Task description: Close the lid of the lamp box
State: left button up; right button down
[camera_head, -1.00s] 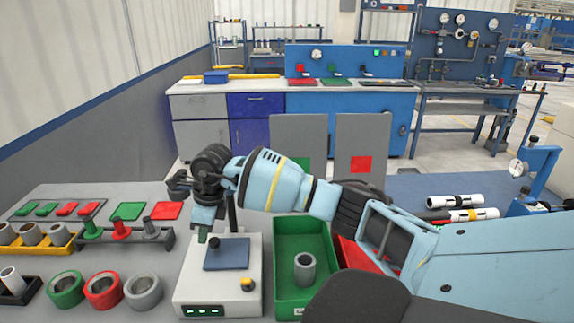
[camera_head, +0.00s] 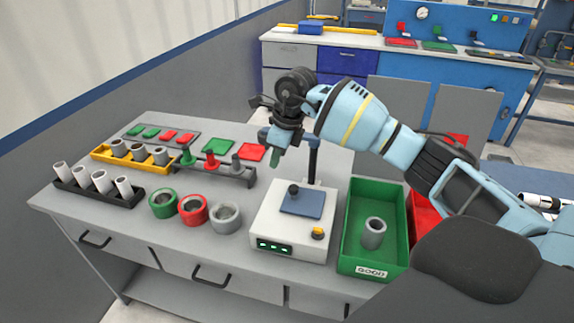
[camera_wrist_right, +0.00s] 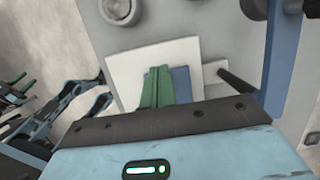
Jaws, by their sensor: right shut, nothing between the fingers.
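The lamp box is a white box (camera_head: 270,225) with green lights on its front and a yellow button. A blue panel (camera_head: 310,206) with a black knob (camera_head: 293,188) lies on its top; I cannot tell whether this panel is the lid or whether it is fully closed. My right gripper (camera_head: 275,154) is above the rear left of the box, apart from the knob, with green fingertips pointing down. In the right wrist view its green fingers (camera_wrist_right: 157,88) are together and empty, hiding part of the blue panel (camera_wrist_right: 181,84). My left gripper is out of view.
A dark post (camera_head: 313,163) stands behind the box. A green GOOD bin (camera_head: 352,240) holding a grey pipe (camera_head: 373,233) is on the right, beside a red bin (camera_head: 424,218). Coloured rings (camera_head: 193,210) and a rack of white pipes (camera_head: 100,181) stand left on the grey table.

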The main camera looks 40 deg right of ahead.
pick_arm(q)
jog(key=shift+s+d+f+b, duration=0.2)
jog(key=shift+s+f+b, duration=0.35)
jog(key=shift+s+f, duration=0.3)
pick_arm(e)
jog(key=w+a+r, duration=0.3)
jog(key=r, duration=0.1)
jog(key=shift+w+r, duration=0.3)
jog(key=shift+r, duration=0.1)
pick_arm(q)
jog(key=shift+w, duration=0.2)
